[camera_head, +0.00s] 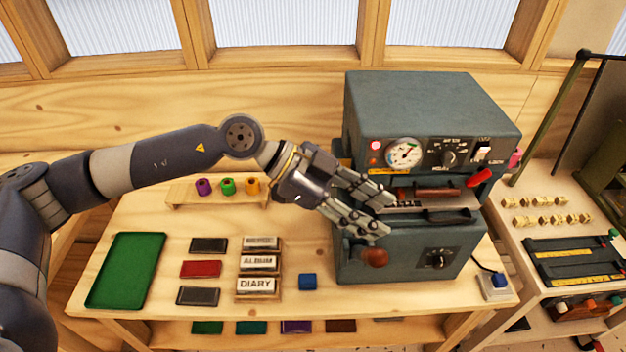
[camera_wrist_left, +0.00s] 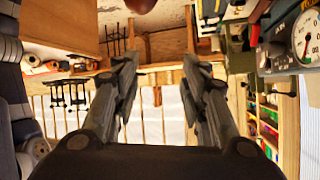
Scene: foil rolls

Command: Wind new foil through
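The grey-green foil machine (camera_head: 430,120) stands on the bench with a round gauge and a lit red lamp on its upper front. Purple (camera_head: 204,187), green (camera_head: 228,186) and orange (camera_head: 252,186) foil rolls stand on a low wooden rack at the back. Part of a pink roll (camera_head: 516,158) shows at the machine's right side. My left gripper (camera_head: 384,216) is in front of the machine's left side, above a brown wooden knob (camera_head: 375,257). Its fingers are apart and the gap is empty in the left wrist view (camera_wrist_left: 160,70). My right gripper is out of view.
A green tray (camera_head: 126,270), dark and red blocks (camera_head: 200,269), lettered blocks (camera_head: 256,263) and a small blue block (camera_head: 308,282) lie on the bench left of the machine. A red-handled lever (camera_head: 480,177) sticks out on its right. A side table holds brass pieces (camera_head: 545,201).

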